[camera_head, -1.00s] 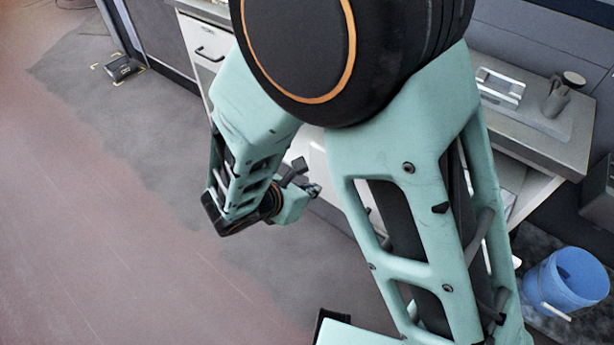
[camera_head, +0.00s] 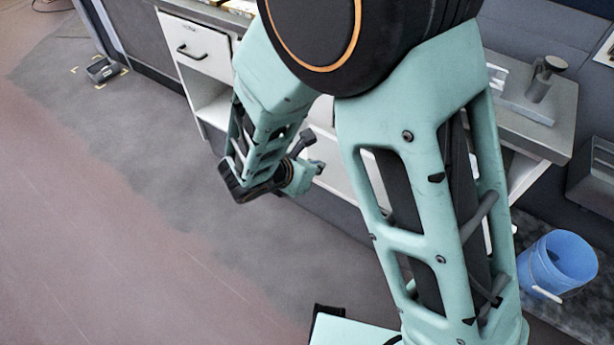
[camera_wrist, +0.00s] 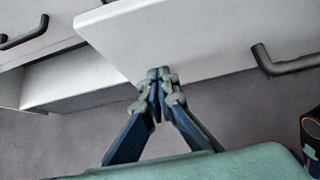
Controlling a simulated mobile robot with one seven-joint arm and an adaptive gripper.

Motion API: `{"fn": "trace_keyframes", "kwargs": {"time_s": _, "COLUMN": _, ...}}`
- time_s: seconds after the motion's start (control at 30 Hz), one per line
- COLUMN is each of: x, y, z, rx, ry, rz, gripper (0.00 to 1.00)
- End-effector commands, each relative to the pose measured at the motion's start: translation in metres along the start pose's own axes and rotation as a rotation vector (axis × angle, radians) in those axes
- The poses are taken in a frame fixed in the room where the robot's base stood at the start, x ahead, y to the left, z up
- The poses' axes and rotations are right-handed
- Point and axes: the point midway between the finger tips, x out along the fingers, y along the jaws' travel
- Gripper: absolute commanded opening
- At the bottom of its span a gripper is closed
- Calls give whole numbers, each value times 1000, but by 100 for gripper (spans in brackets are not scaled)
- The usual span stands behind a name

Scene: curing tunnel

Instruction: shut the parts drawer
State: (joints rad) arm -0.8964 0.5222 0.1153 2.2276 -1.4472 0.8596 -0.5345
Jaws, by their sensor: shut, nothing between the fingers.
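In the wrist view, my gripper (camera_wrist: 163,76) is shut and empty. Its fingertips overlap the lower part of a pale drawer front (camera_wrist: 205,35) with a dark bar handle (camera_wrist: 285,62) on the right. I cannot tell whether they touch it. This front stands out from the cabinet, its left end over an open gap, and looks like the parts drawer; no label on it is readable. In the head view, my gripper (camera_head: 315,167) is small beside the white cabinet fronts, and my arm hides most of that drawer.
Another white drawer (camera_head: 205,45) with a dark handle is at upper left. A grey counter (camera_head: 545,130) holds a dispenser-like object (camera_head: 541,78). A blue bucket (camera_head: 556,265) stands on the floor at right. A small dark device (camera_head: 102,70) lies on the floor at far left.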

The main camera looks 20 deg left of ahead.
Motion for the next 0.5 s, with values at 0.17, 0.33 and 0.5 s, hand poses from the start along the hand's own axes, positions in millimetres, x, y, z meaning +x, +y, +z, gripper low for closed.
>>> {"fn": "trace_keyframes", "kwargs": {"time_s": 0.17, "x": 37, "y": -2, "z": 33, "rx": 7, "ry": -3, "rz": -5, "gripper": 0}}
{"fn": "trace_keyframes", "kwargs": {"time_s": 0.33, "x": 70, "y": -2, "z": 64, "rx": 5, "ry": -3, "rz": -5, "gripper": 0}}
{"fn": "trace_keyframes", "kwargs": {"time_s": 0.5, "x": 98, "y": -2, "z": 91, "rx": 4, "ry": -3, "rz": -5, "gripper": 0}}
